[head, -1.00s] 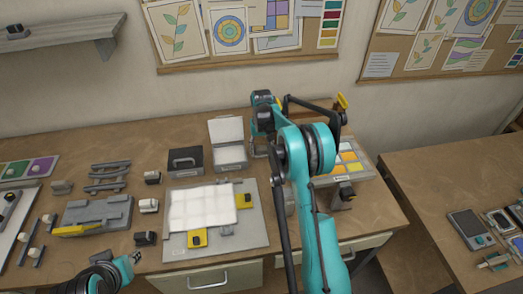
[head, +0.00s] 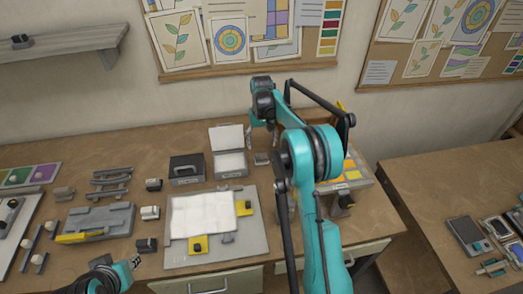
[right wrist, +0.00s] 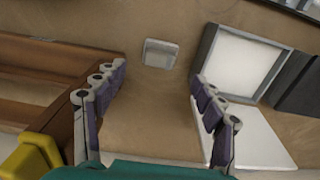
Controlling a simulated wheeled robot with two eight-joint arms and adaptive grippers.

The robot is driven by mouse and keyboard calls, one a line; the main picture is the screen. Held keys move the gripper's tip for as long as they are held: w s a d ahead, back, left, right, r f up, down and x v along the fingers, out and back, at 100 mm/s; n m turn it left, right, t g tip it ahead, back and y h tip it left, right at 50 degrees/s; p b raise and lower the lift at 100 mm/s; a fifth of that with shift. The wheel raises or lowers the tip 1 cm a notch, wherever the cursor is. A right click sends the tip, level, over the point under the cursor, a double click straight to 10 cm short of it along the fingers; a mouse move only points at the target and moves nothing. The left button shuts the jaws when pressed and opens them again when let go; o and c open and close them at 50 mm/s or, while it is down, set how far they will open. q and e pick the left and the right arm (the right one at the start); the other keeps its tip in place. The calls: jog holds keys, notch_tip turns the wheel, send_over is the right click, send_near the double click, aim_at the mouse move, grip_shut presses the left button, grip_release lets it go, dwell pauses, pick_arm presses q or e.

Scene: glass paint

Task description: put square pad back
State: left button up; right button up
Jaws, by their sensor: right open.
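A small light-grey square piece, which looks like the square pad (right wrist: 160,53), lies flat on the bench in the right wrist view. It also shows in the head view (head: 261,158), right of a box with a raised lid (head: 230,163). My right gripper (right wrist: 158,75) is open and empty, its two fingers spread to either side below the pad in the wrist picture, apart from it.
The box, with its pale inside (right wrist: 238,60), stands right of the pad in the wrist view. A wooden tray (right wrist: 45,55) stands at the left. A dark box (head: 186,168) and a grey board with a white sheet (head: 258,246) are nearby. Bare bench surrounds the pad.

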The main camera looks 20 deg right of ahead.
aim_at(262, 155)
jog(key=s+a+r+n+t, duration=0.1)
jog(key=s+a+r+t, duration=0.1)
jog(key=s+a+r, duration=0.45)
jog(key=s+a+r+n+t, duration=0.1)
jog(key=s+a+r+t, duration=0.15)
jog(key=s+r, duration=0.6)
jog(key=s+a+f+t, duration=0.1)
jog(key=s+a+f, duration=0.2)
jog(key=s, duration=0.5)
jog(key=s+a+f+n+t, duration=0.1)
jog(key=s+a+f, duration=0.1)
jog(key=s, duration=0.7)
jog(key=shift+a+f+t, duration=0.35)
jog(key=shift+a+f, duration=0.05)
jog(key=shift+f, duration=0.1)
jog(key=shift+s, duration=0.1)
